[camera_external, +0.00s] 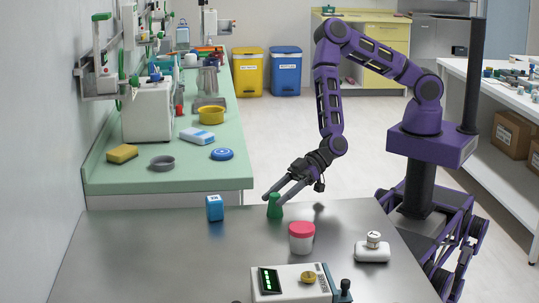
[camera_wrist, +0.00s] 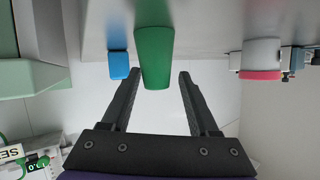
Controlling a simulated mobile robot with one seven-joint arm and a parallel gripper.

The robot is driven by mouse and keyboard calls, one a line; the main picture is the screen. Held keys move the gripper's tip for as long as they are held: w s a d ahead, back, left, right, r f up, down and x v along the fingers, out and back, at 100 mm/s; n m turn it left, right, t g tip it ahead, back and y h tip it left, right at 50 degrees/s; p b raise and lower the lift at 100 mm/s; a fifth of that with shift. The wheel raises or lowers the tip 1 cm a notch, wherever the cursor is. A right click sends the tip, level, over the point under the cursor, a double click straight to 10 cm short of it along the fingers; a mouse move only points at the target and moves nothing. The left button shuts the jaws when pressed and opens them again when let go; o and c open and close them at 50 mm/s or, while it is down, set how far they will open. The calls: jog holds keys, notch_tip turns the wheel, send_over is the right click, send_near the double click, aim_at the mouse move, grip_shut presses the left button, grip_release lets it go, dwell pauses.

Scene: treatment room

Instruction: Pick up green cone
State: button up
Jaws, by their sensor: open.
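The green cone (camera_external: 274,207) stands upright on the grey metal table (camera_external: 130,250), near its far edge. My gripper (camera_external: 275,197) reaches down to it from the upper right in the external view, fingers apart. In the wrist view the green cone (camera_wrist: 154,56) lies ahead of and partly between the two open fingers (camera_wrist: 157,76), nearer the left one. I see a gap to the right finger. I cannot tell whether the left finger touches the cone.
A blue cube (camera_external: 214,208) stands left of the cone. A white jar with a red lid (camera_external: 301,237) is in front to the right. A white device (camera_external: 290,284) and a white bottle (camera_external: 372,250) lie nearer the front. The left part of the table is clear.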

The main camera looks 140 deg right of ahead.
jog(key=shift+w+f, duration=0.2)
jog(key=shift+w, duration=0.2)
grip_shut()
